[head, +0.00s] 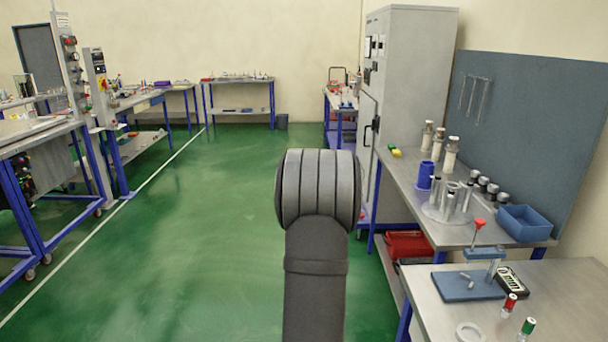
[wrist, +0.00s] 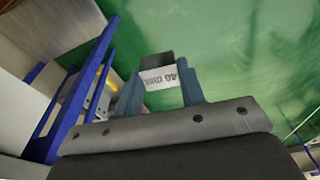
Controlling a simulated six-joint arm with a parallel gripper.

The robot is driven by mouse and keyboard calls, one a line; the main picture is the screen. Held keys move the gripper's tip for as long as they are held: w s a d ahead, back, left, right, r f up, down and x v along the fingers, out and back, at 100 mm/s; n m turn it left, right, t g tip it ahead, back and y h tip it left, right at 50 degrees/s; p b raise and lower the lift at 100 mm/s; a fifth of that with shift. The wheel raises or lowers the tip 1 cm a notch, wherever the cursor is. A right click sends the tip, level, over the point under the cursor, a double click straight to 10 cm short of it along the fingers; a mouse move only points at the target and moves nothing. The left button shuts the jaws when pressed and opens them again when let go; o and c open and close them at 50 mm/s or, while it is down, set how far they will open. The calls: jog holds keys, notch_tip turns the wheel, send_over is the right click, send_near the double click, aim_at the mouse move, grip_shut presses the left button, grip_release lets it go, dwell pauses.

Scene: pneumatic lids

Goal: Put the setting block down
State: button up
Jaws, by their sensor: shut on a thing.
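The setting block (wrist: 157,77) shows in the wrist view as a small block with a dark top and a white face printed "40 mm". My gripper (wrist: 158,90) is shut on it, with one blue-grey finger on each side. The block is held in the air, with green floor behind it. In the head view my arm's dark grey links stand in the middle foreground; neither the gripper fingers nor the block can be seen there.
A right-hand workbench (head: 565,290) carries a blue plate (head: 455,287), a black meter (head: 511,281), a white ring (head: 469,331) and red and green capped cylinders. Behind it, another bench holds a blue bin (head: 525,223) and a round fixture (head: 447,208). The green floor (head: 190,220) is open to the left.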

jog(key=shift+n, duration=0.7)
jog(key=a, duration=0.1)
jog(key=a+f, duration=0.2)
jog(key=shift+w+a, duration=0.2)
jog(key=shift+a, duration=0.2)
